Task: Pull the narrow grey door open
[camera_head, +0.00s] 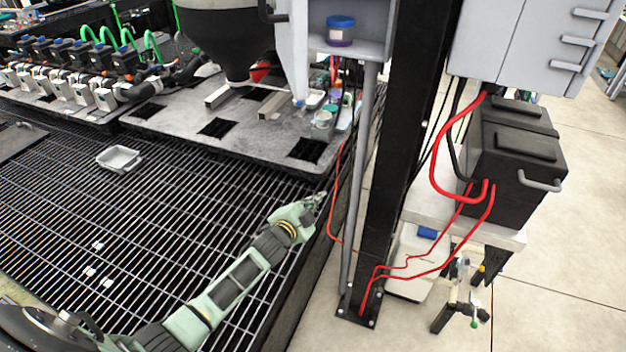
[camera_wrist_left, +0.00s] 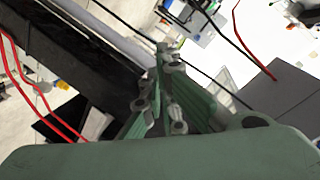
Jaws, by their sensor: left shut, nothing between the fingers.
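A narrow pale grey door panel (camera_head: 291,45) stands at the left side of a small grey cabinet (camera_head: 372,48) at the top centre of the head view. A dark handle (camera_head: 267,12) shows at its left. The cabinet's inside is partly visible, so the door appears at least partly open; its top is cut off. My left gripper (camera_head: 318,203) is below the cabinet, over the grating's right edge and apart from the door. In the left wrist view its fingers (camera_wrist_left: 160,85) are together and empty. My right gripper is not in view.
A black post (camera_head: 392,170) and a thin grey pole (camera_head: 358,170) stand just right of my left gripper. Red cables (camera_head: 337,200) hang nearby. A jar (camera_head: 341,30) sits in the cabinet. A larger grey cabinet (camera_head: 490,40) is at upper right. Open grating (camera_head: 170,215) lies left.

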